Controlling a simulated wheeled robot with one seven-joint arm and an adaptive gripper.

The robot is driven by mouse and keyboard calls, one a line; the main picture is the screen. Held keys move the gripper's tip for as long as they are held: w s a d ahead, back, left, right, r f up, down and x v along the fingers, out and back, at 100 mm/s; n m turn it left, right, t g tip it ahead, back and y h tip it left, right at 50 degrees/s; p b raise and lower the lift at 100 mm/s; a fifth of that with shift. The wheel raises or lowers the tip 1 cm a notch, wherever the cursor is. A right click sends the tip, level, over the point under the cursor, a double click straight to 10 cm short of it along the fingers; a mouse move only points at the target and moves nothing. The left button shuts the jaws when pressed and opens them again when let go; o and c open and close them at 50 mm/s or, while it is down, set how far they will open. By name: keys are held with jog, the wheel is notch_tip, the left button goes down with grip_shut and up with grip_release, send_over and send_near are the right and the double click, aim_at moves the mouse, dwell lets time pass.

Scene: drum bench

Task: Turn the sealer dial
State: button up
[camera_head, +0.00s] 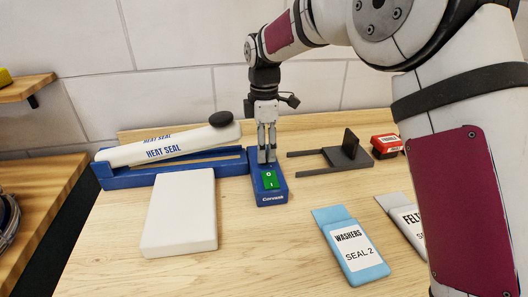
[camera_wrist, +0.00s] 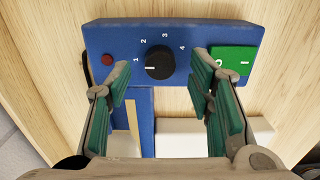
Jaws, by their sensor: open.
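The heat sealer (camera_head: 175,156) has a blue base and a white arm with a black knob, and stands at the back of the bench. Its blue control box (camera_head: 272,196) carries a green switch (camera_head: 270,180) at the front. In the wrist view the black dial (camera_wrist: 160,65) sits on the blue panel, with its white mark pointing left near 1 and numbers 1 to 4 around it. In the head view my gripper (camera_head: 267,156) points down over the box and hides the dial. In the wrist view my gripper (camera_wrist: 165,80) is open, its fingers on either side of the dial, apart from it.
A white block (camera_head: 180,212) lies in front of the sealer. A dark forked stand (camera_head: 345,155) and a red box (camera_head: 386,145) stand to the right. A blue washers packet (camera_head: 349,250) and a felt packet (camera_head: 405,215) lie at front right. A red button (camera_wrist: 107,59) is on the panel.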

jog(key=shift+f, duration=0.95)
grip_shut()
